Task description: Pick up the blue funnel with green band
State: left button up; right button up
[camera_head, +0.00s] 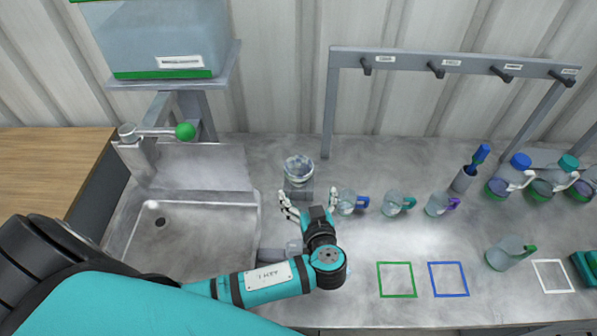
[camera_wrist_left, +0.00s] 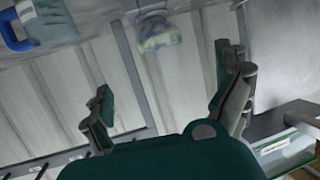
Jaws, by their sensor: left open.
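A clear, pale-blue rounded object (camera_head: 299,168), which looks like the funnel, sits on a small grey stand (camera_head: 299,190) behind my left gripper. In the left wrist view the funnel (camera_wrist_left: 160,30) is at the top, with a greenish band around it. My left gripper (camera_head: 310,197) is open, its two fingers spread just in front of the stand, with nothing between them. In the left wrist view the gripper (camera_wrist_left: 168,78) is also open, and the funnel shows beyond the gap between the fingers. My right gripper is in neither view.
A clear mug with a blue handle (camera_head: 347,201) stands close to the gripper's right, with more mugs beyond. A sink (camera_head: 190,235) lies left. A hook rack (camera_head: 450,57) stands behind. The counter around the green and blue outlines (camera_head: 397,279) is clear.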

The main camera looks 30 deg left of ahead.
aim_at(297, 159)
pick_arm(q)
jog(key=b+x, duration=0.3)
jog(key=x, duration=1.1)
jog(key=shift+f, duration=0.15)
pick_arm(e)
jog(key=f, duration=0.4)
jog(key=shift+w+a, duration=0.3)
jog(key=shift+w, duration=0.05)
pick_arm(q)
jog(key=shift+s, duration=0.1)
jog(key=shift+c, duration=0.8)
jog(key=c, duration=0.9)
jog(key=shift+o, duration=0.2)
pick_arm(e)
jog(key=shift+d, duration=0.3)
pick_arm(q)
jog(key=shift+r+b, duration=0.2)
jog(key=shift+b, duration=0.1)
